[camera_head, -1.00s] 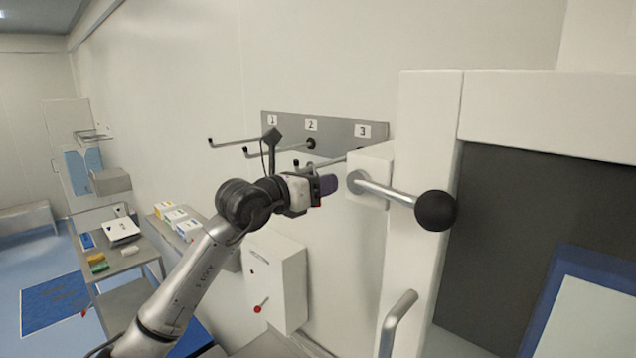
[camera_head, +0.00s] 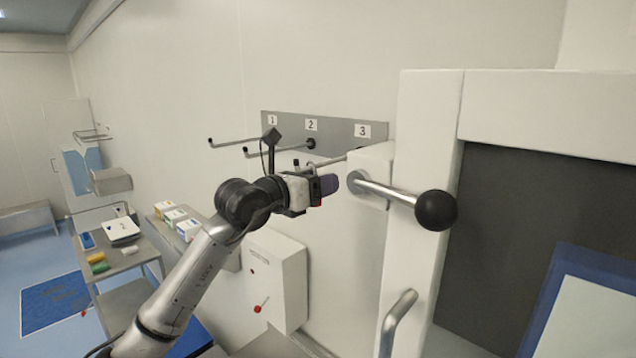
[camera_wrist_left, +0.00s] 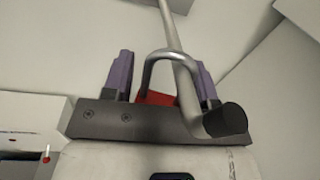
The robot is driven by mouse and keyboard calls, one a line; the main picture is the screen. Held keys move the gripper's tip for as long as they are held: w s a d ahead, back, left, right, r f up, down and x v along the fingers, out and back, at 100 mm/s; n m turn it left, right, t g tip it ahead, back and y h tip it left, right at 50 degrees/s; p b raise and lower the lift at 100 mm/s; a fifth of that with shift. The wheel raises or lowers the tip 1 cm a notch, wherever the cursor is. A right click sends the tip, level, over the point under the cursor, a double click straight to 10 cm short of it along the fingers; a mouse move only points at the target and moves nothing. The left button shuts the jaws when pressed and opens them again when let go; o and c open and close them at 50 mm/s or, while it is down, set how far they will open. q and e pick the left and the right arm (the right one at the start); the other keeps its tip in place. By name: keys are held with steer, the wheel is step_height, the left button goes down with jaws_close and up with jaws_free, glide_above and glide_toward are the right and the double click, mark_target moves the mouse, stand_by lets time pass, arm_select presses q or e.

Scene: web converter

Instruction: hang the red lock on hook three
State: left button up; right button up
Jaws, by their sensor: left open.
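The red lock (camera_wrist_left: 155,97) sits between the purple fingers of my left gripper (camera_wrist_left: 162,78) in the left wrist view, its body mostly hidden by the gripper's dark front plate. The fingers are open, one on each side of it. Its grey shackle (camera_wrist_left: 152,62) arches up at the rod of hook three (camera_wrist_left: 183,75), which ends in a black cap. The rod appears to run through the shackle. In the head view, my left gripper (camera_head: 326,188) is below hook three's rod (camera_head: 338,161), with a little red showing. My right gripper is not in view.
The grey hook board (camera_head: 340,132) on the wall carries labels 1, 2 and 3. A white machine with a black-knobbed lever (camera_head: 435,210) stands close to the right of the gripper. A white wall box (camera_head: 277,275) is below.

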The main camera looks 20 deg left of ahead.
arm_select(q)
steer(key=shift+o, duration=0.4)
steer(key=o, duration=0.5)
steer(key=shift+s+a+b, duration=0.3)
steer(key=shift+s+b, duration=0.1)
steer(key=shift+s, duration=0.1)
steer(key=shift+b+v, duration=2.55)
steer(key=shift+v, duration=3.8)
